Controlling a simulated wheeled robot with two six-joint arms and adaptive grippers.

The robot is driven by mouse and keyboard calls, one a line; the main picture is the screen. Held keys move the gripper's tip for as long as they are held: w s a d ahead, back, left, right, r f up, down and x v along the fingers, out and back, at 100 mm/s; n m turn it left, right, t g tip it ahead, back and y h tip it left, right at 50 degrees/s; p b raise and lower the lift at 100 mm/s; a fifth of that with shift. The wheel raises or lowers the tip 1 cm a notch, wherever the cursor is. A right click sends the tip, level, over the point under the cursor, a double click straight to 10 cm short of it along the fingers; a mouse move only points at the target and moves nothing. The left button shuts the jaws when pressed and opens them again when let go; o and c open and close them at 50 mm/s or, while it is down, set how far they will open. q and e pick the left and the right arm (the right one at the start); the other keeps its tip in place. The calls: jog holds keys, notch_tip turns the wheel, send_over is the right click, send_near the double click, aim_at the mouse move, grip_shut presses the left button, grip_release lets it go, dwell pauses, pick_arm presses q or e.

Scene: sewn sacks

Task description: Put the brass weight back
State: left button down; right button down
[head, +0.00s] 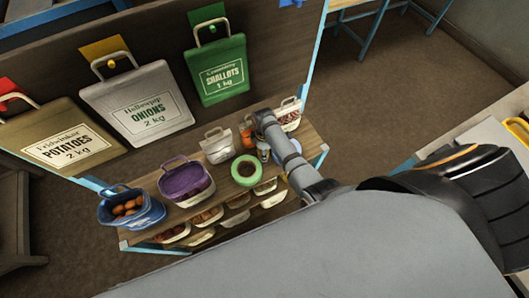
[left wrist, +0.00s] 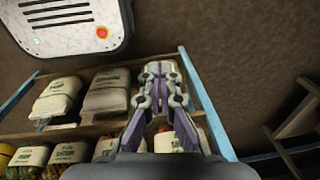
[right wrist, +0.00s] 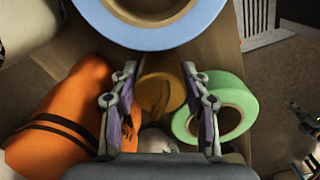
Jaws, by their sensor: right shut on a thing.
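The brass weight (right wrist: 153,92) shows in the right wrist view as a round, yellow-brown piece. My right gripper (right wrist: 160,88) has one finger on each side of it and is shut on it. In the head view my right gripper (head: 264,150) is low at the right part of the bench top, and the weight is mostly hidden there. My left gripper (left wrist: 161,72) is shut and empty in the left wrist view, its fingertips together in front of shelves of sacks.
A green tape roll (right wrist: 220,110) is close right of the weight, an orange item (right wrist: 62,118) close left. A blue ring (right wrist: 150,22) lies beyond. The bench (head: 222,200) also holds a white bag (head: 217,145), purple-topped bag (head: 186,182) and blue basket (head: 132,210).

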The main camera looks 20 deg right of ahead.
jog(key=shift+w+a+r, duration=0.1)
jog(key=shift+w+a, duration=0.05)
jog(key=shift+a, duration=0.05)
jog(key=shift+s, duration=0.2)
jog(key=c, duration=0.9)
grip_release()
jog(key=shift+c, duration=0.2)
pick_arm(q)
jog(key=shift+w+f, duration=0.15)
jog(key=shift+w, duration=0.05)
jog(key=shift+w, duration=0.1)
